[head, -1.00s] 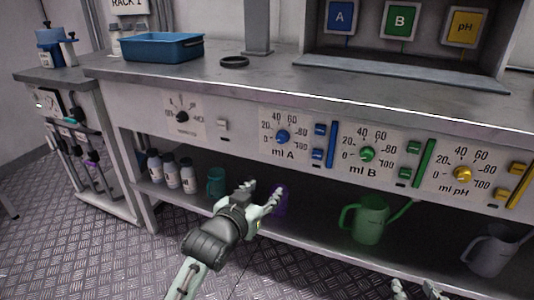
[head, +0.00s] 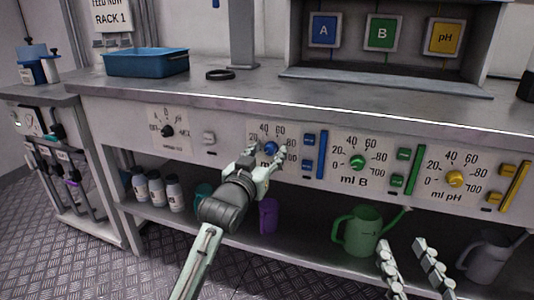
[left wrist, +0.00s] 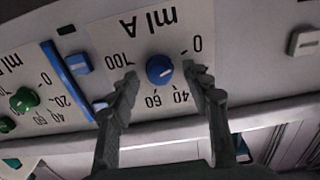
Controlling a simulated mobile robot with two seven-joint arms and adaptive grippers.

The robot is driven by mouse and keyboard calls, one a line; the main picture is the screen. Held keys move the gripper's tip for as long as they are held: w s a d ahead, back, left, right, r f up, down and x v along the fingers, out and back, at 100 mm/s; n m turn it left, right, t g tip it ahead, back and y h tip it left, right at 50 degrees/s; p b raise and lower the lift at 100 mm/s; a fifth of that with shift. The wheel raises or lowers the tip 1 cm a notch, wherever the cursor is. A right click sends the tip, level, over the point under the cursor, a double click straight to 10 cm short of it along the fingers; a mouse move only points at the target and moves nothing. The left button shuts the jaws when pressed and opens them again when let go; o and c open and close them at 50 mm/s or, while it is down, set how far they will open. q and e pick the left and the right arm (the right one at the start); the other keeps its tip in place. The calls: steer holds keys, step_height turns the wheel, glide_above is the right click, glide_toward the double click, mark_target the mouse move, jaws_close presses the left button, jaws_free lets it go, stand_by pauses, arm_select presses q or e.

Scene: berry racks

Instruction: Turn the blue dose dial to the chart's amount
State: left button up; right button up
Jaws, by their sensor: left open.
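The blue dose dial (head: 271,148) is on the "ml A" panel; in the left wrist view the blue dial (left wrist: 159,69) shows upside down. Its white mark points toward the finger on the right, between the 0 and 40 labels; the 20 label is hidden there. My left gripper (head: 268,155) is open at the dial, and in the left wrist view its fingertips (left wrist: 159,76) stand either side of the dial with gaps. My right gripper (head: 401,243) is open and empty at the lower right. A "FEED NOW RACK 1" sign (head: 112,15) is cut off at the top; no amount is readable.
Blue slider and buttons (head: 309,153) sit right of the dial. Green dial (head: 358,162) and yellow dial (head: 455,179) are farther right. A blue tray (head: 146,63) and black ring (head: 220,74) are on the bench. A green watering can (head: 361,232) stands on the shelf below.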

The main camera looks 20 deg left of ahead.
arm_select(q)
jaws_close()
steer(key=shift+r+m+p, duration=0.1)
steer(key=shift+m+p, duration=0.7)
steer(key=shift+p, duration=0.35)
steer(key=shift+m+p, duration=0.6)
steer(key=shift+p, duration=0.1)
arm_select(e)
steer(key=s+d+f+g+h, duration=0.3)
steer(key=d+f+g+h, duration=0.35)
steer(key=f, duration=0.75)
arm_select(q)
steer(key=shift+m+p, duration=0.55)
steer(key=shift+m, duration=0.05)
steer(key=shift+m+p, duration=0.7)
steer(key=shift+m, duration=0.1)
arm_select(e)
steer(key=s+d+f+m+g+h, duration=0.2)
steer(key=s+d+f+g, duration=0.3)
steer(key=s+d+g, duration=0.5)
arm_select(q)
steer(key=shift+d+m+p, duration=0.1)
steer(key=shift+m+p, duration=0.85)
steer(key=shift+m, duration=0.75)
arm_select(e)
step_height(320, 180, down, 7)
steer(key=d+t, duration=0.1)
steer(key=shift+w+d+t+y, duration=0.3)
steer(key=shift+d+t+y, duration=0.05)
